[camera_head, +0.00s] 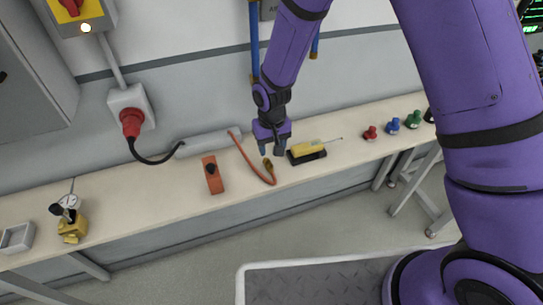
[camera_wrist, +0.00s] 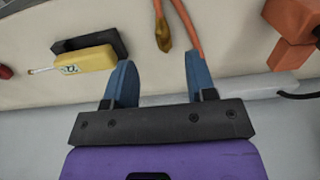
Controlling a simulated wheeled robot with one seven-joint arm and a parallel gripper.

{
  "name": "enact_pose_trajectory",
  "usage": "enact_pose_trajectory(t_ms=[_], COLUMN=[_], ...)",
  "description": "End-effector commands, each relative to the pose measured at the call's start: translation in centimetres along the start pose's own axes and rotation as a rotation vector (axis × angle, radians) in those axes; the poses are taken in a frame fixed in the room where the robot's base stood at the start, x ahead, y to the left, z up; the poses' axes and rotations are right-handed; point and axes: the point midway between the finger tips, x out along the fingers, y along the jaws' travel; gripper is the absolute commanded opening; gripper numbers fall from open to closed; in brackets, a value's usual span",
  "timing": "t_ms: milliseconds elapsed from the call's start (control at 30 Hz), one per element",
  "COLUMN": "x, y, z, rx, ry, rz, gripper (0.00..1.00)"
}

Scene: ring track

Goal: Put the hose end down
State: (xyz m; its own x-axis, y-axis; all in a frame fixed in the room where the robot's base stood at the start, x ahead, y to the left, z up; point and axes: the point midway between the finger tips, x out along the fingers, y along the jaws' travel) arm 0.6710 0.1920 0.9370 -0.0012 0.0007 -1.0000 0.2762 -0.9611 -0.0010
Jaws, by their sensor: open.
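The orange hose (camera_head: 252,167) loops over the front edge of the bench, and its brass end (camera_head: 268,163) appears to lie on the bench top. My gripper (camera_head: 272,152) is just above and behind the brass end. In the wrist view my gripper (camera_wrist: 159,62) has its two blue fingers spread with nothing between them. The brass end (camera_wrist: 164,36) shows ahead of the gap between the fingertips, apart from both. Another stretch of the hose (camera_wrist: 186,25) runs close to the right fingertip; whether they touch I cannot tell.
A yellow tool (camera_head: 308,147) lies on a black holder (camera_head: 306,157) just right of my gripper. An orange block (camera_head: 212,174) stands to the left. Red (camera_head: 370,133), blue (camera_head: 392,125) and green (camera_head: 412,119) fittings stand farther right. Bare bench (camera_head: 140,195) lies at left.

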Motion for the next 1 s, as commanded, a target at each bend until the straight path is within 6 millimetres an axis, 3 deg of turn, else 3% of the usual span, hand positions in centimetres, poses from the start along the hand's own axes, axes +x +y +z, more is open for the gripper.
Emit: enact_pose_trajectory(t_ms=[200, 567, 767, 1000], x=[-1.9, -3.2, -9.3, -18.1], y=[0.0, 0.5, 3.4, 8.0], z=[0.0, -0.1, 0.3, 2.9], rx=[0.000, 0.006, 0.034, 0.080], ry=[0.002, 0.009, 0.059, 0.134], rz=[0.000, -0.001, -0.006, -0.008], gripper=[0.51, 0.51, 0.51, 0.51])
